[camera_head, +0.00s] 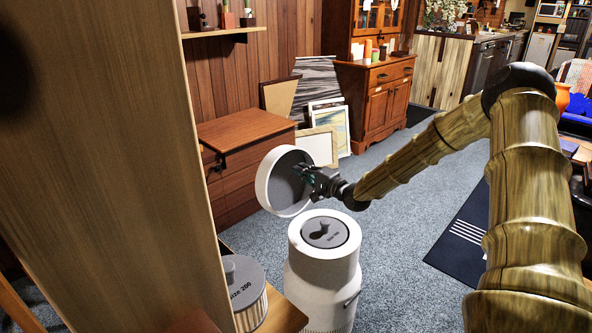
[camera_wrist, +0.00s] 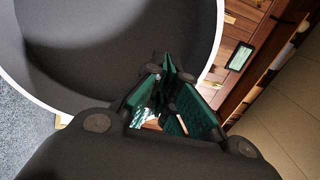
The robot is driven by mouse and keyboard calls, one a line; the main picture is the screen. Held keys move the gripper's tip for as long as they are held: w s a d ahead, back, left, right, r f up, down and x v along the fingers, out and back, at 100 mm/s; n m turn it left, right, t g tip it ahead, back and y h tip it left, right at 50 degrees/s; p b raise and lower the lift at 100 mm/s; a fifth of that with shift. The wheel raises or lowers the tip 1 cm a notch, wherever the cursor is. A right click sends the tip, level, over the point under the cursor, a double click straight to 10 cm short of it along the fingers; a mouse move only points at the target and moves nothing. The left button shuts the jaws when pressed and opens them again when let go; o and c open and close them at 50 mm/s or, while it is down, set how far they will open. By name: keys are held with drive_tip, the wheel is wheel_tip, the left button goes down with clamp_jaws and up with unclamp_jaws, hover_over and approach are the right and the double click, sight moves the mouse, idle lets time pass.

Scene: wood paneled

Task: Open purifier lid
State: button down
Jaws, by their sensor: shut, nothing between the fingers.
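The purifier (camera_head: 322,275) is a white cylinder standing on the floor in the middle of the head view. A grey round piece with a dark knob (camera_head: 325,232) sits in its open top. The round lid (camera_head: 262,190), white rimmed and dark grey inside, stands steeply tilted above the purifier's back left. Whether a hinge joins them cannot be seen. My gripper (camera_head: 308,176) is at the lid's right side, in front of its grey inner face. In the wrist view, my gripper's green-padded fingers (camera_wrist: 168,72) are together and empty, with the lid (camera_wrist: 110,50) behind them. Contact is unclear.
A grey-topped filter (camera_head: 243,290) marked "Size 200" stands on a wooden surface (camera_head: 285,318) at lower left. A large wooden panel (camera_head: 110,170) blocks the left. Dresser (camera_head: 240,140), picture frames (camera_head: 320,140) and cabinet (camera_head: 380,95) stand behind.

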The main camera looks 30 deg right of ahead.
drive_tip(key=r+p+v, duration=0.2)
drive_tip(key=p+v, duration=0.1)
drive_tip(key=v, duration=0.9)
drive_tip(key=shift+s+r, duration=0.1)
drive_tip(key=shift+s, duration=0.05)
